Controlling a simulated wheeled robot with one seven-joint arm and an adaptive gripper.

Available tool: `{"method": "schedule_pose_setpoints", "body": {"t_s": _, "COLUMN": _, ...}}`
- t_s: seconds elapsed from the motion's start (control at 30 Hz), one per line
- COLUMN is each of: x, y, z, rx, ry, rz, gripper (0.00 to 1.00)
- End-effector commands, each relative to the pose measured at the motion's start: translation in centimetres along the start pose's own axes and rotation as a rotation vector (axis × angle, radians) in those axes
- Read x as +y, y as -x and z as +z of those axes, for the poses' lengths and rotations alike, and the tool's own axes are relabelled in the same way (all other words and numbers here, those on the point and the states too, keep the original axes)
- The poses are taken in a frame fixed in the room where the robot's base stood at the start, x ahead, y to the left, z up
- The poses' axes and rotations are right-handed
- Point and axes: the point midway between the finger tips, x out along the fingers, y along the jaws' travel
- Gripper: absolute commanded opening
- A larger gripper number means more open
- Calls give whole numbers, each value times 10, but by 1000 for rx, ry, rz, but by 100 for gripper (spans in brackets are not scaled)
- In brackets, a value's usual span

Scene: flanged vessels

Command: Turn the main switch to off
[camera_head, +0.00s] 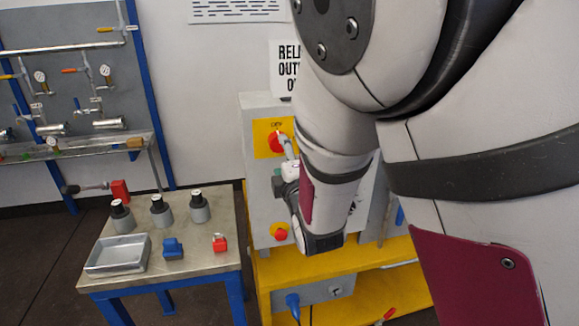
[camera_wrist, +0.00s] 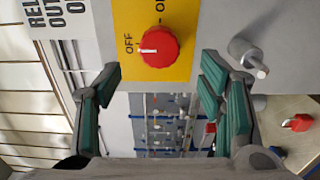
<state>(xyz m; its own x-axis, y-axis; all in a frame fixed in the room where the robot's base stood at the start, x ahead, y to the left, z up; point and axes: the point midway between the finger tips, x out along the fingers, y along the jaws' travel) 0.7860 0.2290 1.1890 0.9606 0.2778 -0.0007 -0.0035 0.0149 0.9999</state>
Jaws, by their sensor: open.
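The main switch is a red round knob (camera_wrist: 158,47) on a yellow plate (camera_wrist: 180,15) on the grey cabinet. In the wrist view its white mark lies on the left side, toward the word OFF; part of the word ON shows above. In the head view the knob (camera_head: 276,142) is partly covered by a grey part whose nature I cannot tell. My gripper (camera_wrist: 160,82) is open and empty, with its green-padded fingers apart, and the knob shows between and beyond them, untouched. In the head view my arm hides most of my gripper (camera_head: 284,184).
A grey peg (camera_wrist: 250,57) sticks out right of the plate in the wrist view. A red button (camera_head: 280,232) sits low on the cabinet (camera_head: 252,190). A side table (camera_head: 200,258) left of it holds weights, a tray and locks.

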Motion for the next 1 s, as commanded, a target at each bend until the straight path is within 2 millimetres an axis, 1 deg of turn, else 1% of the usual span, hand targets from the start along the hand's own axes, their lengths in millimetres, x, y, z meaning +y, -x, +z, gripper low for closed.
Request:
{"method": "schedule_pose_setpoints", "body": {"t_s": 0.03, "x": 0, "y": 11, "z": 0, "rx": 1, "ry": -1, "rz": -1, "gripper": 63}}
{"method": "schedule_pose_setpoints", "body": {"t_s": 0.1, "x": 0, "y": 23, "z": 0, "rx": 1, "ry": -1, "rz": -1, "gripper": 63}}
{"method": "schedule_pose_setpoints", "body": {"t_s": 0.2, "x": 0, "y": 38, "z": -1, "rx": 2, "ry": 0, "rz": -1, "gripper": 63}}
{"method": "schedule_pose_setpoints", "body": {"t_s": 0.33, "x": 0, "y": 49, "z": -1, "rx": 1, "ry": 0, "rz": -1, "gripper": 63}}
{"method": "schedule_pose_setpoints", "body": {"t_s": 0.5, "x": 0, "y": 54, "z": 0, "rx": 1, "ry": 0, "rz": 0, "gripper": 63}}
{"method": "schedule_pose_setpoints", "body": {"t_s": 0.77, "x": 0, "y": 53, "z": 1, "rx": -1, "ry": -6, "rz": -3, "gripper": 63}}
{"method": "schedule_pose_setpoints", "body": {"t_s": 0.87, "x": 2, "y": 54, "z": 9, "rx": -16, "ry": -60, "rz": -33, "gripper": 63}}
{"method": "schedule_pose_setpoints", "body": {"t_s": 0.97, "x": 4, "y": 57, "z": 26, "rx": -45, "ry": -188, "rz": -103, "gripper": 63}}
{"method": "schedule_pose_setpoints", "body": {"t_s": 1.0, "x": 5, "y": 60, "z": 35, "rx": -63, "ry": -258, "rz": -140, "gripper": 63}}
